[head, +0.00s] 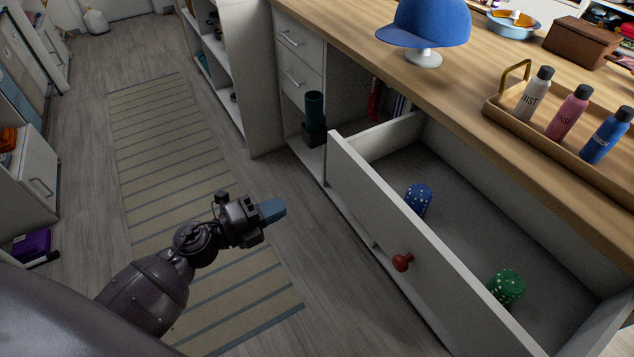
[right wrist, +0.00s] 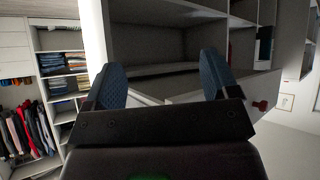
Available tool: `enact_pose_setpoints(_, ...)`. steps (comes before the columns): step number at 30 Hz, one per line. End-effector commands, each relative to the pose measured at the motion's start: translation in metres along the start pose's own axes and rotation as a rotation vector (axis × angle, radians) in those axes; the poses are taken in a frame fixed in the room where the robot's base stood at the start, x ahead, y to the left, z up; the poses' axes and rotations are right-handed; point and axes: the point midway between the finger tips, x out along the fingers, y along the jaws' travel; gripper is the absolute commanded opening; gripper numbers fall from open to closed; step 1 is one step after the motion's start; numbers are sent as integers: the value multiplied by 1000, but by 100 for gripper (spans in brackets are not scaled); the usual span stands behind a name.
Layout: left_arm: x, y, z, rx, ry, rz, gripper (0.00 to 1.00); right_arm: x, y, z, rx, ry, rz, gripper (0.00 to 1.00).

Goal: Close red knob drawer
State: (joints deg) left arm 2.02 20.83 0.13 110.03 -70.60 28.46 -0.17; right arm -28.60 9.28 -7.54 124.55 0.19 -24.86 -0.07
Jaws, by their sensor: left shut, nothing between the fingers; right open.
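The drawer (head: 368,200) with the red knob (head: 402,262) is pulled well out from under the wooden counter, in the head view. A blue dotted object (head: 418,198) and a green dotted object (head: 507,287) lie inside it. My left gripper (head: 272,210) is shut and empty, over the floor to the left of the drawer front and apart from it. My right gripper (right wrist: 162,82) is open and empty in the right wrist view. A red knob (right wrist: 261,105) shows to the right of its fingers there. The right gripper is not in the head view.
On the counter (head: 465,90) stand a blue cap (head: 425,22) on a stand and a tray (head: 497,106) with bottles. Closed small drawers (head: 298,58) and an open cubby lie beyond. A striped rug (head: 160,140) covers clear floor at left.

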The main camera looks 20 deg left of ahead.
Motion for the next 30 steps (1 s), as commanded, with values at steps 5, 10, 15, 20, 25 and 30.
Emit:
enact_pose_setpoints(5,16,0,-1,-1,6,-2,0,-1,-2,7,4,-17,-1,81)
enact_pose_setpoints(10,44,0,-1,-2,4,-3,0,-4,-2,13,4,-29,-1,81)
enact_pose_setpoints(15,74,0,-1,-3,3,-3,0,-3,-2,15,4,-33,-1,81)
enact_pose_setpoints(20,102,0,-1,-4,3,-2,0,-1,-2,15,4,-31,-2,81)
enact_pose_setpoints(25,124,1,-1,-5,2,-1,0,3,-2,12,2,-23,-3,81)
enact_pose_setpoints(30,136,1,-1,-4,2,-1,0,5,-2,9,1,-16,-4,81)
